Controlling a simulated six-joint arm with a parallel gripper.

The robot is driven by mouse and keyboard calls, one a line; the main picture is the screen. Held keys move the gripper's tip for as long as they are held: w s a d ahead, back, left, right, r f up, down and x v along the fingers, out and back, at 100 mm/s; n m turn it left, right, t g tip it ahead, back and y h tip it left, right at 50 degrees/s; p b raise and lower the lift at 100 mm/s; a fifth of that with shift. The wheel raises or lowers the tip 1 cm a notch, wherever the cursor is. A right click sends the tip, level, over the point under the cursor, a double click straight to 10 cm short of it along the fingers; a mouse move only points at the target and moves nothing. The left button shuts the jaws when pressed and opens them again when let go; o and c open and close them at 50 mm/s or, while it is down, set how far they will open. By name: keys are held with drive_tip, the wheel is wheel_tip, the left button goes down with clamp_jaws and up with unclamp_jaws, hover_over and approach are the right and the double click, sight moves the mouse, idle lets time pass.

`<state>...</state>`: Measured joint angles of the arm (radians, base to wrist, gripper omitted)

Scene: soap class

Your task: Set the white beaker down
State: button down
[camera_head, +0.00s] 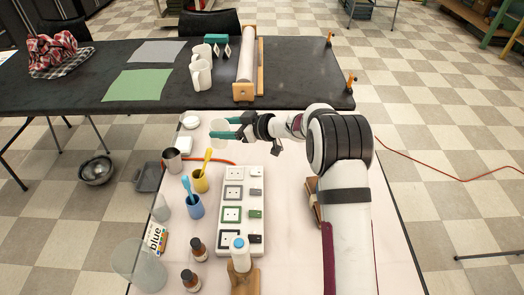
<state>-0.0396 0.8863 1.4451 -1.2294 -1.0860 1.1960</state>
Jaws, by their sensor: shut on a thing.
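My gripper (221,128), with teal fingers, reaches left over the far part of the pale table (285,200). It is shut on the white beaker (218,128), a small pale, translucent vessel between the fingers. The fingers hide part of the beaker. I cannot tell how far its base is from the tabletop.
Left of the gripper are a white dish (190,121) and a metal cup (172,161). Nearer stand a yellow cup (200,181), a blue cup (194,207) and a white socket panel (233,180). An orange cable (212,160) lies between. The dark table (300,90) is beyond.

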drive_tip(key=w+d+m+t+h, duration=0.2)
drive_tip(key=d+m+t+h, duration=0.15)
drive_tip(key=d, duration=0.75)
drive_tip(key=w+d+m+t+h, duration=0.2)
drive_tip(key=d+m+h, duration=0.2)
drive_tip(key=d, duration=0.7)
drive_tip(key=w+a+f, duration=0.1)
drive_tip(key=a+f, duration=0.2)
drive_tip(key=f, duration=0.1)
drive_tip(key=w+a+f, duration=0.1)
drive_tip(key=a+f, duration=0.3)
drive_tip(key=w+a+f, duration=0.2)
drive_tip(key=a+f, duration=0.2)
drive_tip(key=shift+w, duration=0.1)
drive_tip(key=shift+f, duration=0.1)
drive_tip(key=shift+c, duration=0.2)
unclamp_jaws()
